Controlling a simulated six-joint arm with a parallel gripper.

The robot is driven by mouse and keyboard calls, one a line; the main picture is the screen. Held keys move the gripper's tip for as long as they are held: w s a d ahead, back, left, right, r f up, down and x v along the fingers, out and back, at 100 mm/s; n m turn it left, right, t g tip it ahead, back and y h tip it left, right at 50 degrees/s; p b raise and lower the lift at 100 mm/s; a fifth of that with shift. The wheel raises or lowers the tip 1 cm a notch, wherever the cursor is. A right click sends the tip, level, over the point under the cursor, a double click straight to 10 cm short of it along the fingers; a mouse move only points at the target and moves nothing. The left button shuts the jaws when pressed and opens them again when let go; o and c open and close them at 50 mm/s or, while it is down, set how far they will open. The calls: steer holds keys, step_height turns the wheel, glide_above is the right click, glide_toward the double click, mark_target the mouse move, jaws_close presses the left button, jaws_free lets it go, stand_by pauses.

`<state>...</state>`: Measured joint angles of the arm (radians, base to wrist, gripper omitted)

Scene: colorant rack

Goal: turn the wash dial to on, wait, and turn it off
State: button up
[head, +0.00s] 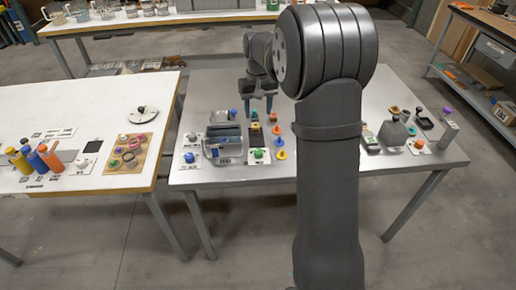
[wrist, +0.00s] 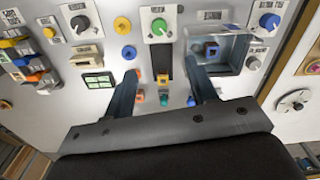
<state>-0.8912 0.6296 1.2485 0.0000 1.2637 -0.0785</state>
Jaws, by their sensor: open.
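Several dials on white labelled plates stand on the middle table; I cannot read which is the wash dial. A green dial (wrist: 159,27) with a pale pointer bar is at the top middle of the wrist view, and also shows in the head view (head: 258,154).
A grey basin (wrist: 238,54) stands beside the right finger. A yellow knob (wrist: 122,25) and a blue knob (wrist: 129,52) are left of the green dial. Small coloured pieces lie around the fingers. My arm hides part of the table in the head view.

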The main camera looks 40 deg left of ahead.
steer(key=n, duration=0.9)
glide_toward(258, 151)
step_height(258, 151, down, 9)
steer(key=shift+r, duration=0.2)
steer(key=c, duration=1)
